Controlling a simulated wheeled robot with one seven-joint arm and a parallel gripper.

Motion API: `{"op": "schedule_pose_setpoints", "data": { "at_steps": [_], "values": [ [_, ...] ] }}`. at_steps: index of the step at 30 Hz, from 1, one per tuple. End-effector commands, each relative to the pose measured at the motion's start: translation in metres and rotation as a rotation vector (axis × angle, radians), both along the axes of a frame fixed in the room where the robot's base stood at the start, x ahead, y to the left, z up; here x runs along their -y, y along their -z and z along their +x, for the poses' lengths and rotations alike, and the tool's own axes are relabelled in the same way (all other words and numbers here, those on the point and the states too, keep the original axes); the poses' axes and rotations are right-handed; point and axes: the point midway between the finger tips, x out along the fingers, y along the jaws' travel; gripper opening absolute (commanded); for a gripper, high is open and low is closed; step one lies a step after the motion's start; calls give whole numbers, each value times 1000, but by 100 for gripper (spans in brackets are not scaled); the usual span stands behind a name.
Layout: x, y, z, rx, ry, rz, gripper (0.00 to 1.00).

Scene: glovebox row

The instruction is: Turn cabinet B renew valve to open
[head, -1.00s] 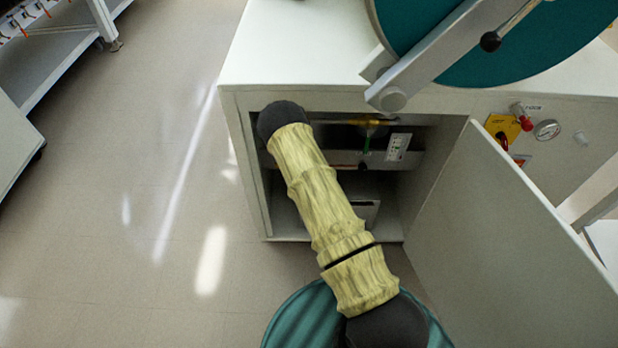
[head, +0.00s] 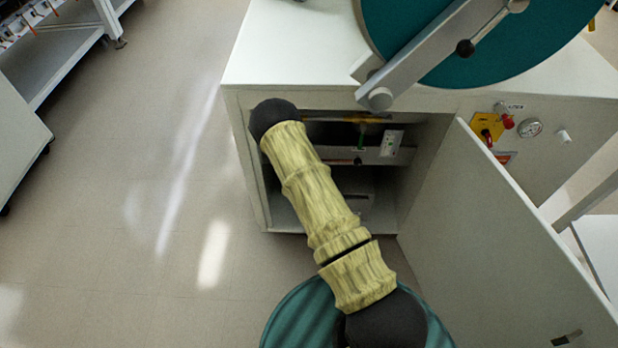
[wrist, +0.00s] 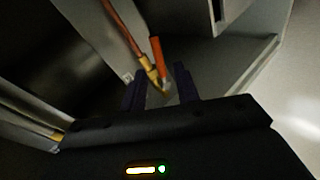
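The open cabinet (head: 243,165) stands in front of me in the head view, and my arm reaches into it. In the wrist view, a copper pipe (wrist: 120,27) runs to a brass fitting (wrist: 150,70) with an orange lever (wrist: 157,52). My gripper (wrist: 161,88) is open, its two dark fingers apart. The fitting and the lever's lower end show between or just beyond the fingertips; contact cannot be told. The gripper is hidden in the head view.
The cabinet door (head: 500,230) stands open at the right. A large teal disc on a grey arm (head: 430,50) sits above the cabinet. A gauge (head: 530,128) and a yellow plate with a red knob (head: 488,127) are on the right front.

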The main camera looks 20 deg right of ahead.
Motion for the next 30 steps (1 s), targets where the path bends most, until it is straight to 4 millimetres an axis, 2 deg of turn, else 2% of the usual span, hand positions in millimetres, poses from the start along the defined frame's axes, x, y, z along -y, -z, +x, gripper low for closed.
{"op": "schedule_pose_setpoints", "data": {
  "at_steps": [4, 9, 11, 14, 20, 26, 30],
  "values": [
    [0, 1, 0, -1, 0, 0, 31],
    [0, -5, 1, -7, 16, 17, 0],
    [-1, -12, 2, -15, 36, 40, 0],
    [-2, -30, 2, -43, 90, 101, 0],
    [-9, -82, -7, -130, 244, 280, 0],
    [-19, -135, -34, -227, 394, 451, 0],
    [-27, -172, -61, -297, 492, 555, 0]
  ]
}}
